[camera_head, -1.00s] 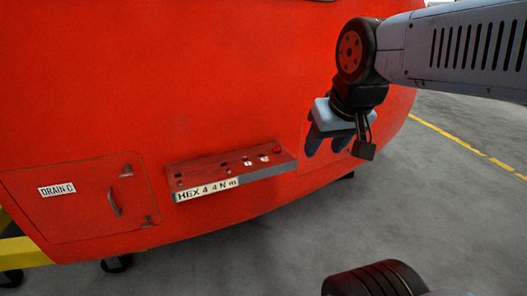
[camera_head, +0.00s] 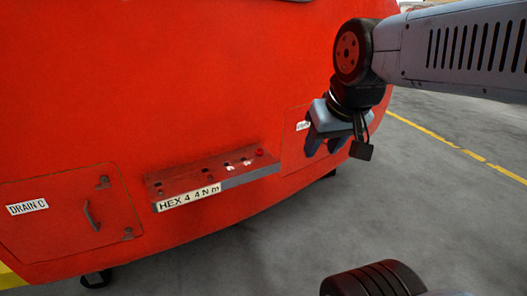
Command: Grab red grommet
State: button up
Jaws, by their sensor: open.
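The red grommet (camera_head: 259,152) is a small round red piece at the right end of a ledge on the red nosecone, in the head view. The ledge (camera_head: 222,184) carries a label reading "HEX 4 4 N m" and has several small holes or white-marked spots along its top. My gripper (camera_head: 324,146) hangs to the right of the grommet, fingers pointing down. It is open and empty, apart from the grommet. Part of a hatch and its label behind it are hidden by the fingers.
A hatch marked "DRAIN C" (camera_head: 73,221) with a handle (camera_head: 92,215) is at the left of the red nosecone (camera_head: 150,80). Another panel (camera_head: 294,157) lies behind my gripper. Grey floor (camera_head: 430,200) with a yellow line (camera_head: 470,154) is open at the right.

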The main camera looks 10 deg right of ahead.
aim_at(259, 153)
jog(key=u, duration=0.75)
jog(key=i, duration=0.15)
jog(key=z, duration=2.9)
jog(key=k, duration=0.9)
jog(key=u, duration=1.15)
jog(key=i, duration=0.5)
